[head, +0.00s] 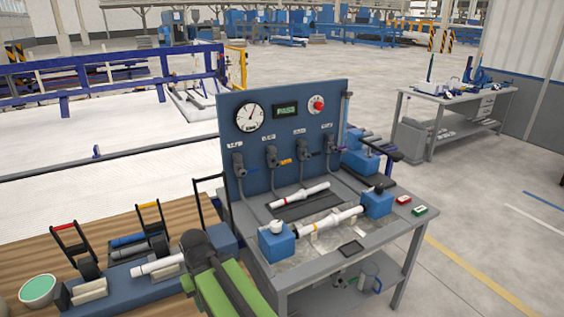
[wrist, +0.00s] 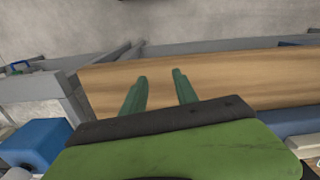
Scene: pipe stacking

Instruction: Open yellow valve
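The yellow valve handle (head: 287,162) is small and sits beside the second grey valve from the left on the blue upright panel (head: 262,185). Whether it is open or closed is too small to tell. My gripper shows in the wrist view (wrist: 160,78) with two dark green fingers apart and nothing between them. They point over a brown wooden surface (wrist: 220,75). No valve shows in the wrist view. In the head view my green arm is at the lower middle, left of and in front of the panel, well apart from the yellow handle; the fingers are hidden there.
The grey workbench (head: 375,237) carries blue blocks (head: 277,243) and white pipes (head: 330,220) in front of the panel. A gauge (head: 250,117) and a red button (head: 317,104) are on the panel. A wooden table (head: 30,262) with clamps stands at left. Open floor lies right.

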